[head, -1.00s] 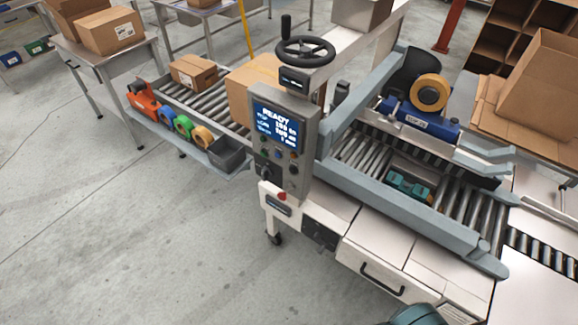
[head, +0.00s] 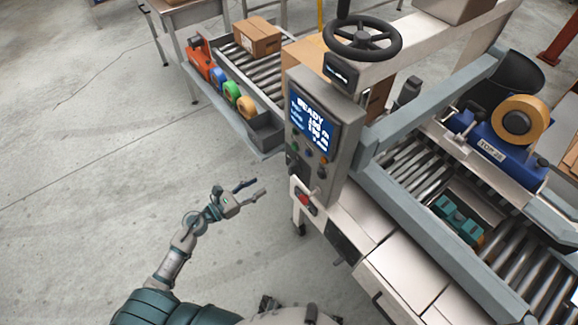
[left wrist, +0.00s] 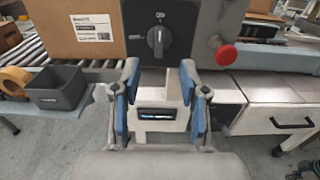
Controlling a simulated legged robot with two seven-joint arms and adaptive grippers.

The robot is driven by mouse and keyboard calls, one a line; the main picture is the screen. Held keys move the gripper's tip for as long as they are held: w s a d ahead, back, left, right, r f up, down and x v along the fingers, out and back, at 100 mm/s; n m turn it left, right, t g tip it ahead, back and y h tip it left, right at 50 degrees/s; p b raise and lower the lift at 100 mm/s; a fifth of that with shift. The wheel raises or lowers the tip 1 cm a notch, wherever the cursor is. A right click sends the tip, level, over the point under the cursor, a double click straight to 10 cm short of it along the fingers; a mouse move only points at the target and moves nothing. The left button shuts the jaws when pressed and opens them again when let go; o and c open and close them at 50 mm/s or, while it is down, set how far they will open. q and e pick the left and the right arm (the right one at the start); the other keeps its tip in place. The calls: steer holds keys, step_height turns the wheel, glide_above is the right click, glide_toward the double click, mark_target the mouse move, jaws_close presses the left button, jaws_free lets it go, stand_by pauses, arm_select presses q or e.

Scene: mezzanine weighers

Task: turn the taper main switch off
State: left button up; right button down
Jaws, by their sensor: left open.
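The taper's control panel (head: 316,140) has a lit screen reading READY. The main switch (left wrist: 159,40) is a black rotary knob on a dark plate, seen in the left wrist view with its grip and pale mark standing about upright. In the head view the knob is small and hard to make out low on the panel. My left gripper (head: 254,190) is open and empty, left of the panel and apart from it. In the left wrist view its open fingers (left wrist: 159,78) sit below the knob, one to each side. My right gripper is out of view.
A red mushroom button (left wrist: 226,55) sits right of the knob; it also shows in the head view (head: 303,198). A black handwheel (head: 362,37) stands above the panel. A dark bin (head: 264,133) and tape rolls (head: 231,92) lie left of it. Floor on the left is clear.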

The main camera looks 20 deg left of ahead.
mark_target(289, 167)
arm_select(q)
steer(key=p+x, duration=0.1)
steer(key=x, duration=1)
steer(key=shift+w+d+p, duration=0.15)
steer(key=shift+p, duration=0.25)
steer(key=shift+w+d+f, duration=0.1)
steer(key=shift+w+d, duration=0.15)
steer(key=shift+w, duration=0.3)
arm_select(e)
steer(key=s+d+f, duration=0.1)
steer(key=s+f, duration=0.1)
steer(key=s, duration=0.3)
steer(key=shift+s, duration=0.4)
arm_select(q)
steer(key=shift+d, duration=0.1)
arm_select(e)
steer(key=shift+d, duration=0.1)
arm_select(q)
steer(key=shift+c, duration=0.9)
jaws_close()
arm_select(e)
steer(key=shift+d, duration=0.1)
